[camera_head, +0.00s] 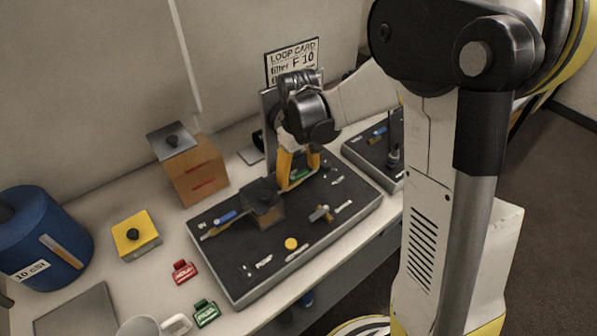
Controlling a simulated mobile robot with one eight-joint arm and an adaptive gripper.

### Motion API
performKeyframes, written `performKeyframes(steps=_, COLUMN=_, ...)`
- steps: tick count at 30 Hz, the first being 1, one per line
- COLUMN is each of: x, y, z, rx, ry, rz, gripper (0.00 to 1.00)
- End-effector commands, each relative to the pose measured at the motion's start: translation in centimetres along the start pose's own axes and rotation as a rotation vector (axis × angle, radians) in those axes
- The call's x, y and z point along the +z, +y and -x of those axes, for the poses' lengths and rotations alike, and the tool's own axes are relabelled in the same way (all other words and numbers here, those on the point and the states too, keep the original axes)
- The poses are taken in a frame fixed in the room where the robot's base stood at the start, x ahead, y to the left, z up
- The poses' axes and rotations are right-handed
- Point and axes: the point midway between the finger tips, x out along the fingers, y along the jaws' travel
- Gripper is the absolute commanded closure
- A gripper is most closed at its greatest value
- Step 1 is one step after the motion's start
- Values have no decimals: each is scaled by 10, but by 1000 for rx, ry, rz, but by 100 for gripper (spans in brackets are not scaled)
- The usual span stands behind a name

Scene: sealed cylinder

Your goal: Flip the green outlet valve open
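The dark panel (330,225) lies on the bench with valves and fittings on it. A small green part (297,174), which looks like the green outlet valve's handle, shows at the panel's far side. My gripper (300,168) points down there, its yellow fingers apart on either side of the green part as seen from here. I cannot tell whether they touch it. The gripper and wrist hide part of the valve, so its exact handle angle is unclear. A blue valve handle (226,217) sits at the panel's left end.
A dark-topped block (263,203) stands on the panel just left of my gripper. A second panel (362,152) lies to the right. A loop card (292,62) stands behind. A wooden box (197,180), yellow box (136,237), blue drum (45,240) and red and green tags stand left.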

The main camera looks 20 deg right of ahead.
Motion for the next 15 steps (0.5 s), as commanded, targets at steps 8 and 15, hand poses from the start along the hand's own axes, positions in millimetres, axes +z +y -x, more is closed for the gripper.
performKeyframes(steps=8, x=0, y=0, z=12, rx=0, ry=0, rz=-1, gripper=25)
performKeyframes(steps=15, x=0, y=0, z=63, rx=0, ry=0, rz=0, gripper=25)
